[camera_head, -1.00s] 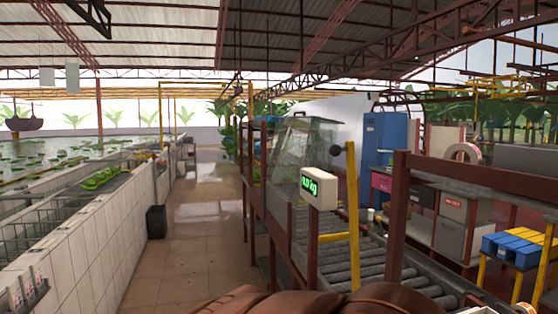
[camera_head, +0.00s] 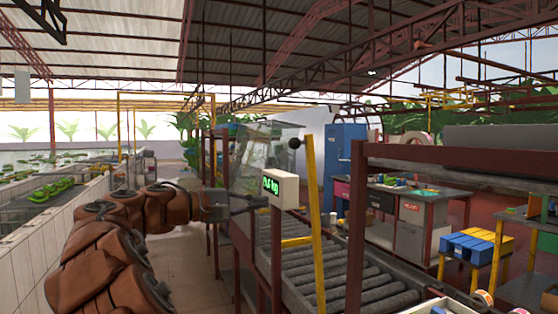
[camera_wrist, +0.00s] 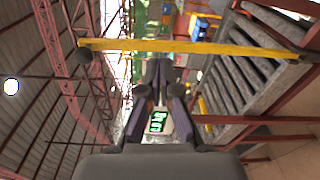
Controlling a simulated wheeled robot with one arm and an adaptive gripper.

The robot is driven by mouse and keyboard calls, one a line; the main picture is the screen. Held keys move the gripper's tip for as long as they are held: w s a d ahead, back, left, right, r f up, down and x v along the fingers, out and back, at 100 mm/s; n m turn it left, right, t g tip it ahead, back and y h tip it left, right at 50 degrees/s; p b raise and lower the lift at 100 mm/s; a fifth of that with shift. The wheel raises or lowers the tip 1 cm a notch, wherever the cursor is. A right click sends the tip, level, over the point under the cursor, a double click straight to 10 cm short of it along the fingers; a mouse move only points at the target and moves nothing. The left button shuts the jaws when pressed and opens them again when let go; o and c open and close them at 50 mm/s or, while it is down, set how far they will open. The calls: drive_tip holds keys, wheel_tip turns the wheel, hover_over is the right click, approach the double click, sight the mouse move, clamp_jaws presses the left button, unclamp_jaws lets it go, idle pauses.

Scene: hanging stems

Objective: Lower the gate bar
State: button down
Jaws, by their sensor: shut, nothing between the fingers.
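The gate bar (camera_head: 313,220) is a yellow bar standing nearly upright with a dark round knob (camera_head: 295,143) at its top. It rises beside the roller conveyor. In the wrist view the bar (camera_wrist: 210,47) runs across the picture above the fingertips, with the knob (camera_wrist: 84,55) at its left end. My gripper (camera_head: 258,199) is shut and empty, left of the bar and below knob height, close to the scale display. The fingers also show in the wrist view (camera_wrist: 159,75), and they appear apart from the bar.
A white scale display (camera_head: 281,190) on a red post stands between my gripper and the bar. The roller conveyor (camera_head: 350,260) runs behind with red rails. Blue crates (camera_head: 472,246) sit on a yellow stand at right. The tiled aisle at left is partly covered by my arm.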

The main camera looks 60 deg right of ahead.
drive_tip(key=w+r+m+g+h+b, duration=0.3)
drive_tip(key=w+r+g, duration=0.2)
drive_tip(key=w, duration=0.3)
drive_tip(key=x, duration=1.4)
drive_tip(key=shift+w+d+r+p, duration=0.15)
drive_tip(key=shift+w+r+p, duration=0.05)
drive_tip(key=shift+p, duration=0.1)
